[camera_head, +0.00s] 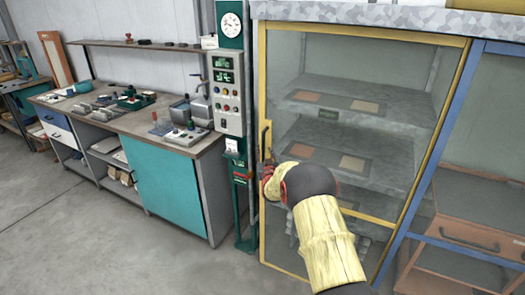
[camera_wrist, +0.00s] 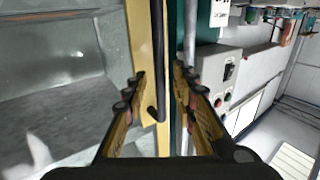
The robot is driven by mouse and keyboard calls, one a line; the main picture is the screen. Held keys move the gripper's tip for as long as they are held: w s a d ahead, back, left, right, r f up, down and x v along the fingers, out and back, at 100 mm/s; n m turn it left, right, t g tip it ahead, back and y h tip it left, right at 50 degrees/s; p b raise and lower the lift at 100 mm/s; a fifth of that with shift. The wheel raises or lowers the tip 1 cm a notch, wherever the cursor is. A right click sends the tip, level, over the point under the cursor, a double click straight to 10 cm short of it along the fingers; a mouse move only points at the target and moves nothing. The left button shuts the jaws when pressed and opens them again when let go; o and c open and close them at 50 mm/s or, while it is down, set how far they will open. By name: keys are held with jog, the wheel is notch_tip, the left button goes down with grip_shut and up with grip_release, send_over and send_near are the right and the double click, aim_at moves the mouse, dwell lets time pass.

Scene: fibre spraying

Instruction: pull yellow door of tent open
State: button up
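The yellow-framed door (camera_head: 262,90) of the tent is closed, with a clear panel showing shelves behind it. Its black vertical handle (camera_head: 265,138) is on the left side of the frame. My gripper (camera_head: 266,168) is at the lower part of the handle. In the wrist view the handle (camera_wrist: 158,55) runs down between the two fingers of my gripper (camera_wrist: 160,76), ending in a bend at the yellow frame (camera_wrist: 143,40). The fingers stand apart, one on each side of the handle, with visible gaps. The fingertips' exact depth along the handle is hard to tell.
A green post with a control panel (camera_head: 228,95) stands close left of the door. A workbench (camera_head: 165,130) with tools is further left. A blue-framed section (camera_head: 440,130) with a brown drawer unit (camera_head: 470,215) is on the right. The floor (camera_head: 120,240) at front left is clear.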

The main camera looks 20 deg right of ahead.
aim_at(264, 149)
jog(key=shift+b+x, duration=0.3)
jog(key=shift+x, duration=1.5)
jog(key=shift+c, duration=0.2)
grip_shut()
